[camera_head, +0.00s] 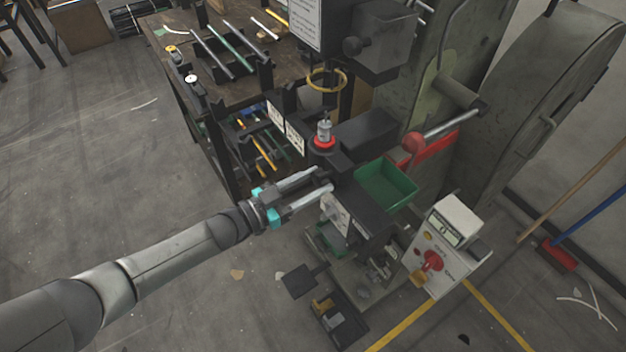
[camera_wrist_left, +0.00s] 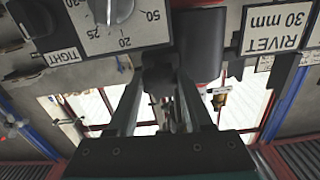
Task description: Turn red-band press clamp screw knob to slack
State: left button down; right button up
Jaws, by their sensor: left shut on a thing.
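The press (camera_head: 365,215) stands at centre right in the head view, with a red band (camera_head: 322,143) around its die post. My left gripper (camera_head: 328,182) reaches in from the left, its two fingers at the press front just below the band. In the left wrist view my left gripper (camera_wrist_left: 158,100) is shut on a dark knob (camera_wrist_left: 160,72), which I take as the clamp screw knob. The fingers hide much of it, and its turn angle cannot be read. My right gripper is not in view.
A green bin (camera_head: 386,186) sits right of the gripper. A control box (camera_head: 442,245) with a red switch stands lower right. A rack table (camera_head: 215,75) with rods is behind. In the wrist view a dial plate (camera_wrist_left: 138,33) is close above the fingers. Floor at left is clear.

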pick_arm(q)
jog(key=shift+n, duration=0.8)
jog(key=shift+c, duration=1.5)
grip_release()
jog(key=p+v, duration=0.1)
jog(key=v, duration=1.4)
jog(key=shift+s+a, duration=0.1)
